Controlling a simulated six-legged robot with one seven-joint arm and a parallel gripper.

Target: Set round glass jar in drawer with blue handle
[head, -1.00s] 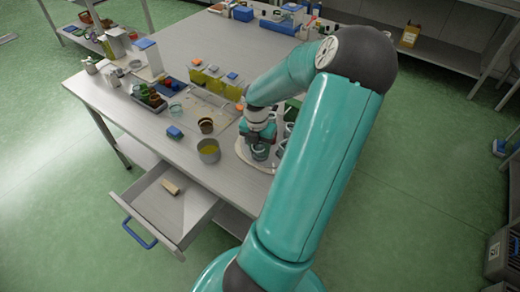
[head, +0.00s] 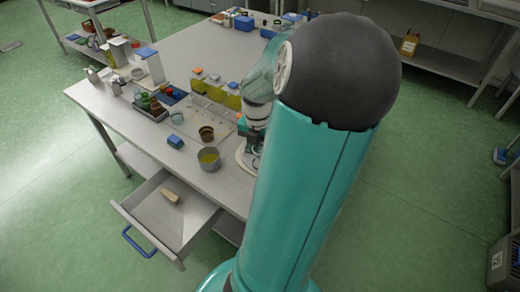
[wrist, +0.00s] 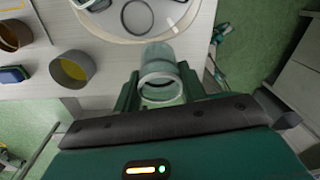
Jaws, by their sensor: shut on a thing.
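In the wrist view a round glass jar (wrist: 161,74) sits between the two fingers of my gripper (wrist: 160,95), which is shut on it. The jar is near the front edge of the table, beside a round white tray (wrist: 103,25). In the head view my own arm hides the jar and the fingers. The drawer (head: 150,217) with the blue handle (head: 138,243) stands pulled open under the table, left of my arm. A small wooden block (head: 170,196) lies inside it near the back. The rest of the drawer floor is bare.
Another glass (wrist: 137,17) stands on the white tray. Yellow containers (head: 213,87) stand farther back. The floor left of the drawer is clear.

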